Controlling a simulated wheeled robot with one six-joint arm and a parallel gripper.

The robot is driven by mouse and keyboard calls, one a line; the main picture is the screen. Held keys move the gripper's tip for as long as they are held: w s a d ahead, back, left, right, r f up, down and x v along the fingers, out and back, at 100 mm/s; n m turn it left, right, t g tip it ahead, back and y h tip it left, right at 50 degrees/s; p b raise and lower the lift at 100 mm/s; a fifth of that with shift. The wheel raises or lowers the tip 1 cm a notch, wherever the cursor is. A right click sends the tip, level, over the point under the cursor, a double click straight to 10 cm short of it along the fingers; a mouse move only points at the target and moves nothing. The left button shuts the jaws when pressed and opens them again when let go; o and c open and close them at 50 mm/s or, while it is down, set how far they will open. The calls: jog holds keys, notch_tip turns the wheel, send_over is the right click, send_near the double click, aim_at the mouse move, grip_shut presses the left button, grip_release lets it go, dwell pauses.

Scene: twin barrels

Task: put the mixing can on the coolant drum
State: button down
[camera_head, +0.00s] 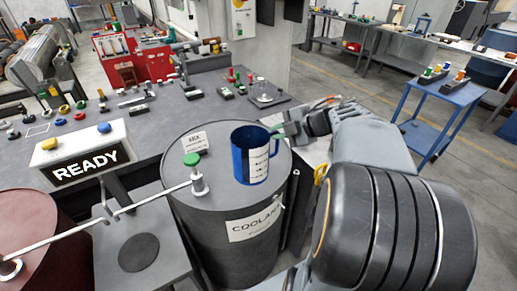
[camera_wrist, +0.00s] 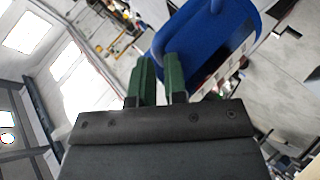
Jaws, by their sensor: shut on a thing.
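The mixing can (camera_head: 240,163) is a blue mug-like can with a white marked scale panel, upright over the right part of the coolant drum's top. The coolant drum (camera_head: 208,228) is dark grey with a white COOLANT label. I cannot tell whether the can's base touches the lid. My gripper (camera_head: 278,131) comes in from the right, shut on the can's handle side. In the wrist view the green fingers of my gripper (camera_wrist: 160,75) are close together beside the blue can (camera_wrist: 215,30); the gripped part is mostly hidden.
A green-capped fitting (camera_head: 192,160) with a pipe and a small white card (camera_head: 194,142) stand on the drum lid, left of the can. A READY sign box (camera_head: 85,158) and a dark red barrel (camera_head: 35,235) are at left. The grey workbench (camera_head: 150,125) behind holds small parts.

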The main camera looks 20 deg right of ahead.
jog(key=w+d+f, duration=0.3)
jog(key=w+f, duration=0.8)
jog(key=f, duration=0.1)
jog(key=shift+d, duration=0.15)
jog(key=c, duration=1.1)
grip_release()
jog(key=shift+s+f, duration=0.1)
jog(key=shift+c, duration=0.2)
